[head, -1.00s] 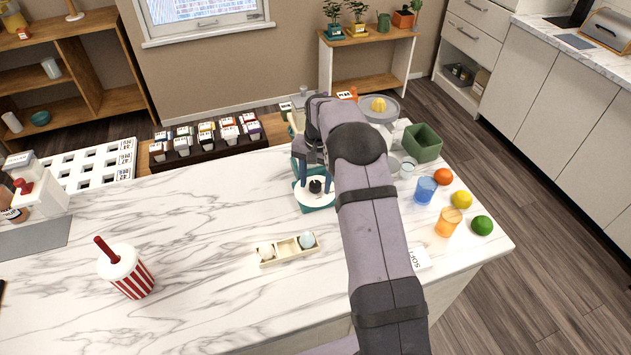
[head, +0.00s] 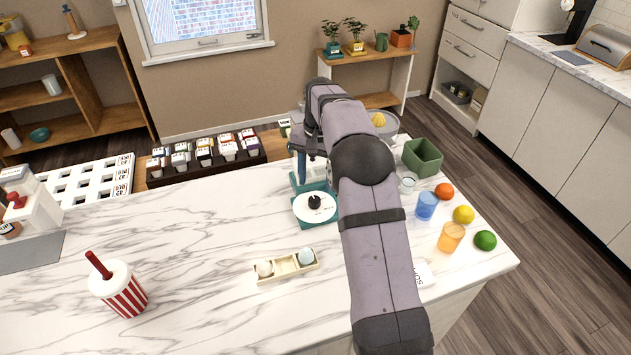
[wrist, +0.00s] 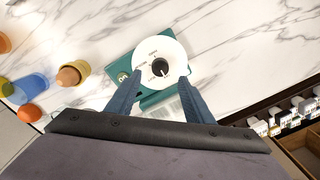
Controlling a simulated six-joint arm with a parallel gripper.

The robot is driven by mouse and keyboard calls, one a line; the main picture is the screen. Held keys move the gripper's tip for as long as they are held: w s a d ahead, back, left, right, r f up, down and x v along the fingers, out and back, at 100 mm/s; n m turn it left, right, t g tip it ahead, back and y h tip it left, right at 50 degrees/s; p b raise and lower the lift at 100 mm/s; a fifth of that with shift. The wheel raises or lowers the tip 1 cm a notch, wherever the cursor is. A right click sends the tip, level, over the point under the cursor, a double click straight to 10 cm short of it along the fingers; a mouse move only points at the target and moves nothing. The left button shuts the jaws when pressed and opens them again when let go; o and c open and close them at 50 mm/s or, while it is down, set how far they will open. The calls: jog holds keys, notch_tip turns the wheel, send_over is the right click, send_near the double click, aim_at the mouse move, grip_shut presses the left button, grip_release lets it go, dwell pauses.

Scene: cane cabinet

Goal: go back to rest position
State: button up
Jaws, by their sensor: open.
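My gripper (head: 313,158) is above the far part of the marble counter, near a teal device with a round white top and black knob (head: 314,207). In the wrist view my gripper (wrist: 154,80) has its two blue fingers spread apart with nothing between them. The white disc with the black knob (wrist: 165,52) lies beyond the fingertips and below them. My arm hides part of the counter behind and to the right of the device.
A red-striped cup (head: 124,292) and an egg tray (head: 287,266) stand in front. At right are a blue glass (head: 426,206), an orange glass (head: 451,237), fruits and a green bin (head: 422,157). A dark rack of cartons (head: 205,160) is behind.

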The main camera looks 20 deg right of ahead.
dwell(0.3)
jog(key=s+a+f+n, duration=0.1)
jog(key=s+a+n, duration=0.1)
jog(key=s, duration=0.8)
jog(key=s+a+f+n, duration=0.1)
jog(key=s+a+n, duration=0.2)
jog(key=s, duration=0.8)
jog(key=s+a+n, duration=0.2)
jog(key=s+a, duration=0.1)
jog(key=s, duration=0.8)
jog(key=shift+s+a+f+n, duration=0.2)
jog(key=shift+f+n, duration=0.1)
jog(key=shift+f, duration=0.1)
